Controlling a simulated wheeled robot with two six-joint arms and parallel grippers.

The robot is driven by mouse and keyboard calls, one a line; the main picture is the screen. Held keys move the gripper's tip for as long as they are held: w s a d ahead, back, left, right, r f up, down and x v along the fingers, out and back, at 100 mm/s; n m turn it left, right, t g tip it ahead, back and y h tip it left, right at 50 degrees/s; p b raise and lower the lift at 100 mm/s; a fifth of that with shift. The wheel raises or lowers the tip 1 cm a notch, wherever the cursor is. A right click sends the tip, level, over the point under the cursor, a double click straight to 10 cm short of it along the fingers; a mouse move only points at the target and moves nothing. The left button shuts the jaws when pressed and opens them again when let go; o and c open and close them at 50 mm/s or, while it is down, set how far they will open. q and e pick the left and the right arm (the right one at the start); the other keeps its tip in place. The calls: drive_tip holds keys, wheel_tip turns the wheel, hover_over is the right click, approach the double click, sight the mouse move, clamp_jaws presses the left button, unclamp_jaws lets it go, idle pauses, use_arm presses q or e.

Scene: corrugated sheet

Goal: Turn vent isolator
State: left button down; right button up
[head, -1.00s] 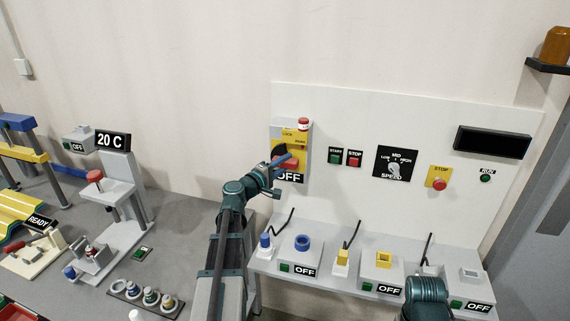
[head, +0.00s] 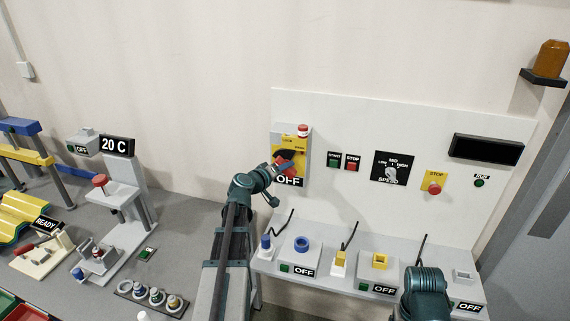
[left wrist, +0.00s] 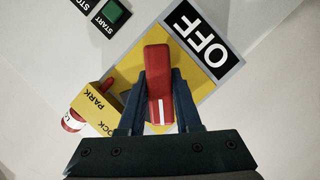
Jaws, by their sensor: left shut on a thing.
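The vent isolator (head: 304,160) is a yellow plate on the wall panel, with a black dial, a red handle and an OFF label (head: 290,182) below. My left gripper (head: 281,168) is at the handle and partly hides it and the label. In the left wrist view the fingers (left wrist: 160,103) are shut on the red handle (left wrist: 157,60), one on each side. The handle lies diagonal to the plate's edges. A yellow LOCK PARK holder (left wrist: 95,103) with a red padlock (left wrist: 73,121) sits beside it. My right arm shows at bottom right; its gripper is out of view.
Right of the isolator are START and STOP buttons (head: 353,162), a speed knob (head: 391,172) and a yellow STOP plate (head: 433,184). A shelf below bears plugs and sockets (head: 301,245). The bare wall left of the isolator is free.

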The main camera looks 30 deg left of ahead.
use_arm(q)
drive_tip(key=m+g+y+p, duration=0.1)
drive_tip(key=m+p, duration=0.1)
drive_tip(key=m, duration=0.1)
drive_tip(key=shift+d+y, duration=0.1)
drive_tip(key=shift+y, duration=0.3)
drive_tip(key=shift+m+g+y+p, duration=0.5)
drive_tip(key=shift+m+y, duration=0.6)
drive_tip(key=shift+m, duration=0.8)
drive_tip(key=c, duration=0.6)
unclamp_jaws()
